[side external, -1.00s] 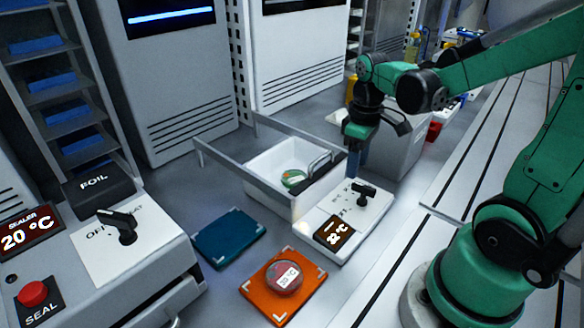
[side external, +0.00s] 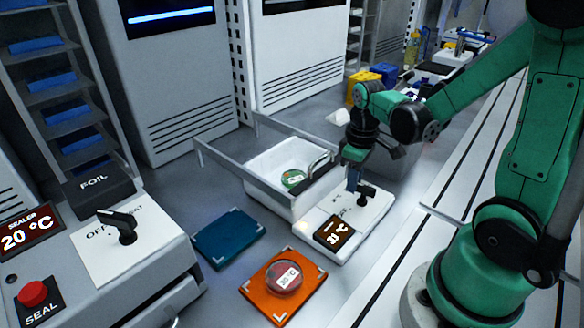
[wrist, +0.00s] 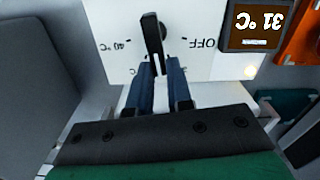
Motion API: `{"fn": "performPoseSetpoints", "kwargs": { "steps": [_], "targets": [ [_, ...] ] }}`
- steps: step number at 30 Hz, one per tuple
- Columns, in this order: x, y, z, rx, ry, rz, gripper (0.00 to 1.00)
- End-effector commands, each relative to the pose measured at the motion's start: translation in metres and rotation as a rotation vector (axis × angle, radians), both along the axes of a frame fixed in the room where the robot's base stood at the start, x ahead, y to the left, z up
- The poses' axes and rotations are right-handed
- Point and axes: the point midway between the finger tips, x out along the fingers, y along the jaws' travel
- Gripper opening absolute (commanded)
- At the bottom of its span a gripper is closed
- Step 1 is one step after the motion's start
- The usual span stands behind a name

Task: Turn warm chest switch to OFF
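The warm chest is a white box with an open drawer; its top panel (side external: 335,217) carries a dark display (side external: 334,232) and a black switch handle (side external: 367,194). In the wrist view the display (wrist: 257,22) reads 31 °C upside down. The switch handle (wrist: 154,38) stands between the 40 °C label at left and the OFF label at right, lined up with neither. My gripper (side external: 355,188) points down beside the handle. In the wrist view my blue fingertips (wrist: 161,65) have a narrow gap at the handle's near end; whether they grip it is unclear.
A dish with a green label (side external: 292,179) lies in the open drawer. An orange mat (side external: 255,289) bearing a dish and a blue mat (side external: 229,238) lie in front. The sealer (side external: 100,240) with its own handle stands at left. Yellow and blue boxes (side external: 372,84) stand behind my arm.

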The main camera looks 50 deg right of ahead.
Motion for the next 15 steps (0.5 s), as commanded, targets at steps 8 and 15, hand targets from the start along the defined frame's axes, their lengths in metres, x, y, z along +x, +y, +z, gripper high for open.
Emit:
{"fn": "performPoseSetpoints", "kwargs": {
  "steps": [8,15],
  "targets": [
    [-0.0001,0.0005,0.0002,0.000,0.000,0.021,0.00],
    [-0.0006,0.0032,0.0002,0.001,0.001,0.135,0.00]
  ]
}}
